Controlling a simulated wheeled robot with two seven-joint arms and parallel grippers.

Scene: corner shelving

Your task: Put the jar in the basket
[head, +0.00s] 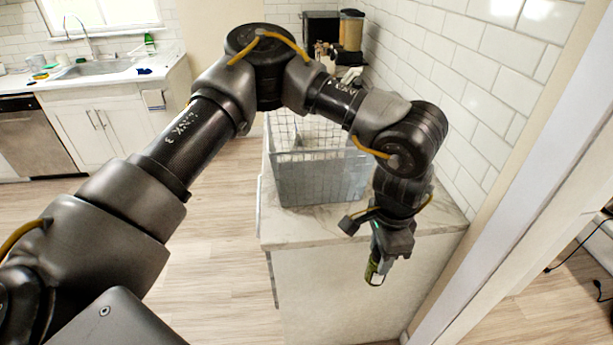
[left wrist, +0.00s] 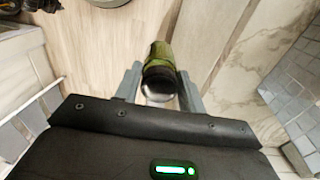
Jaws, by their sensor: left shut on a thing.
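The jar (head: 374,271) is small and greenish. My left gripper (head: 381,256) is shut on it and holds it in the air in front of the counter's near edge. In the left wrist view the jar (left wrist: 161,62) sits between the two grey fingers, with a dark band and a pale end facing the camera. The basket (head: 315,184) is a grey mesh one standing on the counter, left of and behind the gripper. My arm hides part of its top. A grey grid surface, likely the basket (left wrist: 297,83), shows at the right of the wrist view. My right gripper is out of view.
The basket stands on a marble-topped counter (head: 290,231) against a white tiled wall (head: 470,85). A blender-like appliance (head: 350,32) and small items stand at the back. A sink counter (head: 110,75) is far left. Wood floor is open at left.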

